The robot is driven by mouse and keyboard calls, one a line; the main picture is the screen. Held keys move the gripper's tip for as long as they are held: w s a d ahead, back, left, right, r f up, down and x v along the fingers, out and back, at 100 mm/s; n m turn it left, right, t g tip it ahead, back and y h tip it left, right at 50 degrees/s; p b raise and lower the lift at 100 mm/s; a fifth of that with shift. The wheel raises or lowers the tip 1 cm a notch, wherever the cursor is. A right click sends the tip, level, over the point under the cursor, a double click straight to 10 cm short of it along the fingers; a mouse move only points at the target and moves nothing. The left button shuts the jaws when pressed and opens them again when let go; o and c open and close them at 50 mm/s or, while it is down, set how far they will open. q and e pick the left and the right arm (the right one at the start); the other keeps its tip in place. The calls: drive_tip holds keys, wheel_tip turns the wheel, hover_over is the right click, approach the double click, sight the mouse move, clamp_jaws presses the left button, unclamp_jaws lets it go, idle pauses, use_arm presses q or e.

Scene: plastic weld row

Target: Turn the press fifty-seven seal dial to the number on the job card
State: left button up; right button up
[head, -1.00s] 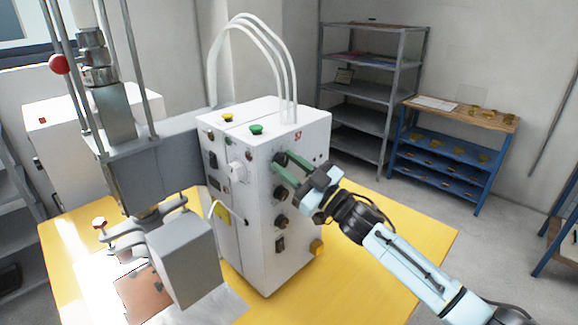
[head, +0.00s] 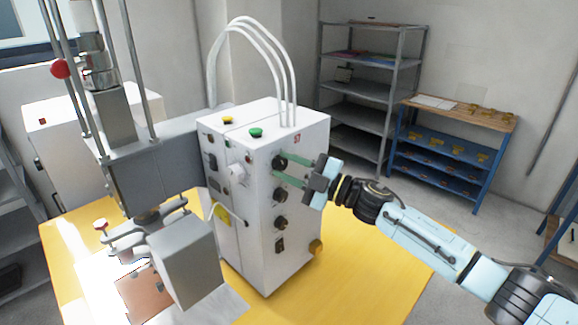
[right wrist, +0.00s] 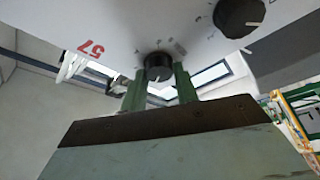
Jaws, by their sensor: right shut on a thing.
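The white press control box (head: 245,240) stands on the yellow table, with a column of black dials on its right face. My right gripper (head: 281,168) comes in from the right, its green fingers at the top dial (head: 280,160). In the right wrist view the fingers (right wrist: 160,82) are shut on that black dial (right wrist: 158,66), one on each side. A red "57" (right wrist: 91,48) is printed beside it. The scale marks around the dial are too small to read. A second black dial (right wrist: 238,16) shows clear of the fingers. I cannot make out a job card. My left gripper is out of view.
Lower dials (head: 280,222) sit below the held one. The grey press head (head: 180,262) stands at the left over the yellow table (head: 345,285). White hoses (head: 262,42) arch above the box. A metal shelf (head: 372,62) and blue rack (head: 450,152) stand behind.

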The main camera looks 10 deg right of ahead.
idle(0.5)
drive_tip(key=o, duration=1)
drive_tip(key=shift+c, duration=0.2)
drive_tip(key=shift+d, duration=0.1)
drive_tip(key=b+v, duration=0.2)
drive_tip(key=v, duration=1.1)
drive_tip(key=shift+b, duration=0.4)
drive_tip(key=shift+s, duration=0.1)
